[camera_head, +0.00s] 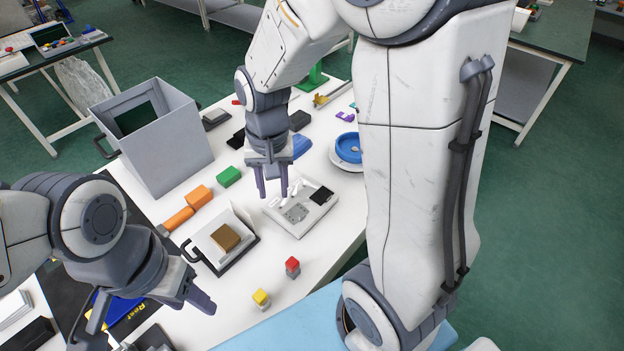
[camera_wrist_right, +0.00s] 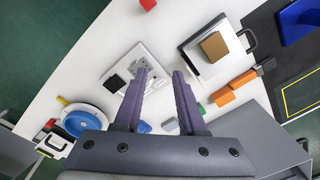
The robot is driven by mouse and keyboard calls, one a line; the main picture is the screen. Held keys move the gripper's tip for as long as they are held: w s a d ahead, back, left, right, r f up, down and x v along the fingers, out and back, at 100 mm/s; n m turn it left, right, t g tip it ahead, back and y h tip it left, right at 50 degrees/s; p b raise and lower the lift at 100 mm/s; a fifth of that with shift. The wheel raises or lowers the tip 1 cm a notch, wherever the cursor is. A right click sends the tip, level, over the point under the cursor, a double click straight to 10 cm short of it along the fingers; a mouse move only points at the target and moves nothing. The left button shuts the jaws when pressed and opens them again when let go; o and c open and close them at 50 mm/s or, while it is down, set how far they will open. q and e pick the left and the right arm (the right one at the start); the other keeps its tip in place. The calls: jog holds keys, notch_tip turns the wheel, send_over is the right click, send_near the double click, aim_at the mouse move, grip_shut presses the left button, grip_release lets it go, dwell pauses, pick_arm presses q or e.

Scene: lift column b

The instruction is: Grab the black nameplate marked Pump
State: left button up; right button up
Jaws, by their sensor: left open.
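No lettering reading "Pump" is legible, so I cannot tell which dark piece is the nameplate. A black square piece (camera_head: 321,194) lies at the right end of a white panel (camera_head: 300,222); it also shows in the right wrist view (camera_wrist_right: 115,83). Small dark pieces (camera_head: 299,120) lie farther back. My right gripper (camera_head: 273,190) is open and empty above the table, just left of the panel. Its spread fingers (camera_wrist_right: 160,88) show in the wrist view. My left gripper (camera_head: 150,312) is open at lower left, over the dark mat, with no held thing visible.
A grey box (camera_head: 165,150) stands at back left. A tray with a brown block (camera_head: 225,237), orange pieces (camera_head: 199,196) and a green block (camera_head: 229,176) are nearby. Red (camera_head: 292,266) and yellow (camera_head: 261,298) blocks stand at the front. A blue round dish (camera_head: 349,148) is behind my right arm.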

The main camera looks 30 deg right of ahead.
jog(key=w+d+f+m, duration=0.2)
jog(key=d+m, duration=0.1)
jog(key=d, duration=0.2)
jog(key=w+d+f+m, duration=0.2)
jog(key=d+m, duration=0.1)
jog(key=d, duration=0.2)
jog(key=m, duration=0.3)
send_over(329, 195)
notch_tip(329, 195, down, 2)
jog(key=f, duration=0.1)
notch_tip(329, 195, down, 4)
jog(key=shift+s+f, duration=0.1)
jog(key=shift+f+p, duration=0.45)
jog(key=shift+f, duration=2.4)
jog(key=shift+a, duration=0.1)
grip_shut()
